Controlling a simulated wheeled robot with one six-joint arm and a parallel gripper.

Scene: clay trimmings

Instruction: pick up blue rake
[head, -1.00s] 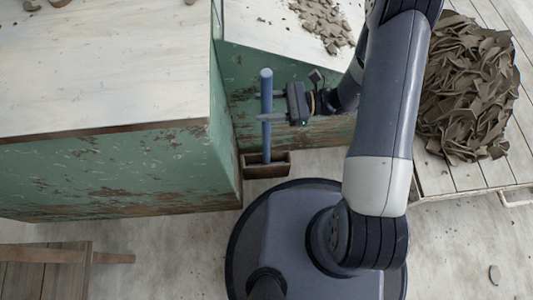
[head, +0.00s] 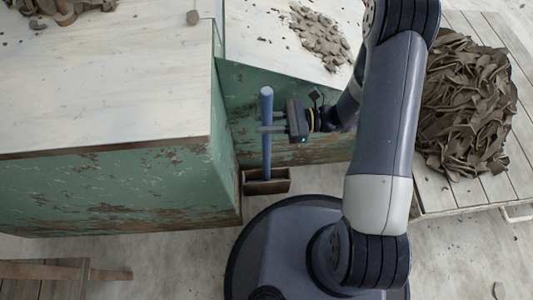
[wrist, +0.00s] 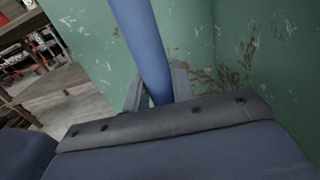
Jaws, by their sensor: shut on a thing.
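The blue rake shows as an upright blue handle (head: 267,103). Its lower end goes down into a small brown wooden box (head: 281,187), and the rake's head is hidden. My gripper (head: 268,129) reaches in from the right and is shut on the upper part of the handle, a little below its top. In the wrist view the blue handle (wrist: 143,40) runs down between the two fingers of my gripper (wrist: 156,96).
A green, worn cabinet with a pale top (head: 110,90) stands left of the handle. Another green-sided surface (head: 300,65) with clay scraps is behind it. A heap of clay trimmings (head: 465,105) lies on a slatted platform at right. A wooden bench (head: 60,272) is at lower left.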

